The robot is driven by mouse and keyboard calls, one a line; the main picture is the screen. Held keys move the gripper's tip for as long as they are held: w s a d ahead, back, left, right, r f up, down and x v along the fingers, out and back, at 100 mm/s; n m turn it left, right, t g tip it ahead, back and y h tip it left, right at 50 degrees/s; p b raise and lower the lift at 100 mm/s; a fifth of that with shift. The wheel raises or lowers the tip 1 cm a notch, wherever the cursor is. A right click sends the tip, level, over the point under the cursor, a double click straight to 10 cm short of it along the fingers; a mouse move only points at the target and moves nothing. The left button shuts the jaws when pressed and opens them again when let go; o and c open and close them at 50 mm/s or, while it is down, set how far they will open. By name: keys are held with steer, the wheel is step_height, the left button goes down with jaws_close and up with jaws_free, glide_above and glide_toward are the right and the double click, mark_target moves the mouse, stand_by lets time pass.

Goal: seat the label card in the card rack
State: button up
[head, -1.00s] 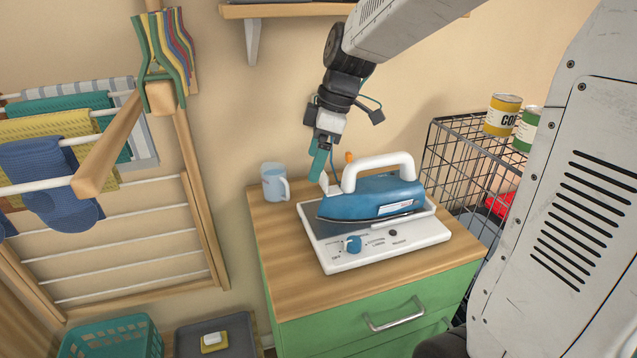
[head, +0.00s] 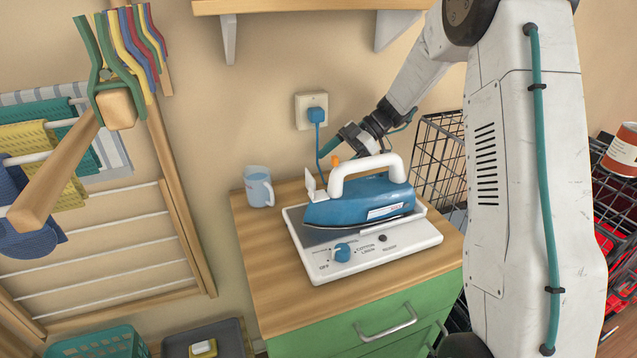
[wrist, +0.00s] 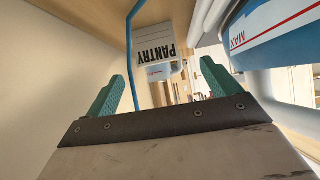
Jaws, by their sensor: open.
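The label card (wrist: 154,42) is white with black "PANTRY" lettering, upside down in the wrist view, just beyond my fingertips. In the head view, a small white upright piece (head: 311,185), seemingly this card, stands at the back left of the blue iron (head: 360,201). My gripper (wrist: 162,72) is open and empty, its teal fingers spread to either side of the card's lower part in the picture, apart from it. In the head view my gripper (head: 328,150) is behind the iron, above the card's level. I cannot make out the card rack or what supports the card.
The iron sits on its white base (head: 335,268) on a wooden-topped green cabinet (head: 258,240). Its blue cord runs to a wall outlet (head: 311,98) close to my gripper. A wire basket (head: 438,150) is at right.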

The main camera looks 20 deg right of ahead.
mark_target(310, 174)
steer(key=x, duration=0.7)
steer(key=shift+w+a, duration=0.3)
steer(key=shift+a, duration=0.05)
steer(key=c, duration=1.1)
